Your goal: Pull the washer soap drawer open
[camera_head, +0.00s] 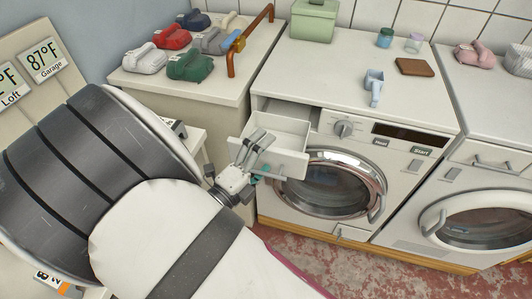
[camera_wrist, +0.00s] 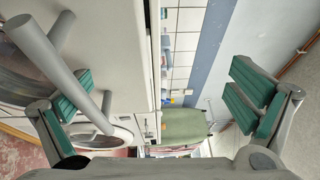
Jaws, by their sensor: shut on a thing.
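The washer soap drawer (camera_head: 290,131) is a white open-topped box, drawn out from the upper left of the front washer (camera_head: 400,165). Its inside looks empty. My gripper (camera_head: 258,160) is at the left part of the drawer's front, one finger over the front and green pads showing lower down. A grey bar handle (camera_wrist: 60,70) crosses the left of the wrist view, against the left finger's green pads. My gripper is shut on the drawer handle, though the fingers look wide apart there and the exact contact is unclear.
Below the drawer is the washer's round door (camera_head: 335,185). A second washer (camera_head: 480,200) stands to the right.

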